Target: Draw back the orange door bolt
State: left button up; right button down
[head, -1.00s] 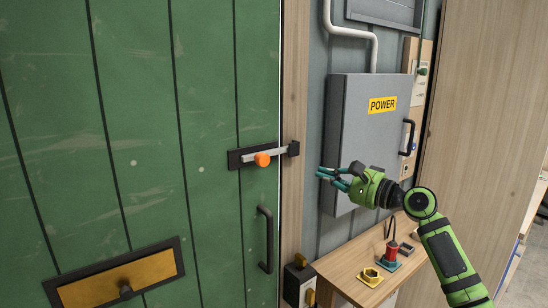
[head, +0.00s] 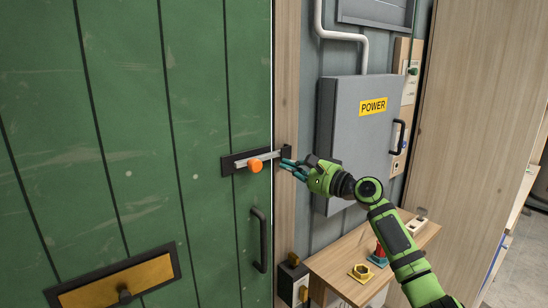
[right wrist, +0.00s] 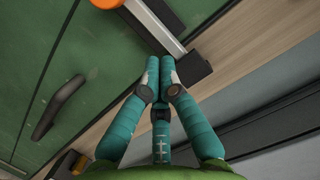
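The orange door bolt knob (head: 255,166) sits on a grey bar (head: 268,156) over a black plate (head: 228,165) on the green door. The bar runs right to the black keeper (head: 286,151) on the door frame, so the bolt is across the gap. My right gripper (head: 286,166) is at the keeper, right of the knob. In the right wrist view its teal fingers (right wrist: 159,68) come together at the tips with nothing between them. The keeper (right wrist: 193,70) is just right of the tips, and the knob (right wrist: 105,3) is cut off at the top edge. My left gripper is out of view.
A black door handle (head: 259,240) is below the bolt, and a brass letter plate (head: 125,284) is low on the door. A grey POWER box (head: 355,120) stands right of the frame. A wooden shelf (head: 330,270) carries small fittings below. The door face left of the bolt is clear.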

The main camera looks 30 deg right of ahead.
aim_at(261, 159)
jog(key=a+p, duration=0.1)
jog(key=w+a+p, duration=0.1)
jog(key=shift+w+a+r, duration=0.15)
jog(key=shift+a+r, duration=0.2)
jog(key=shift+r, duration=0.05)
jog(key=shift+s+a+r+p, duration=0.15)
jog(key=shift+s+a+p, duration=0.05)
jog(key=shift+a+p, duration=0.4)
jog(key=shift+a, duration=0.25)
jog(key=shift+f, duration=0.2)
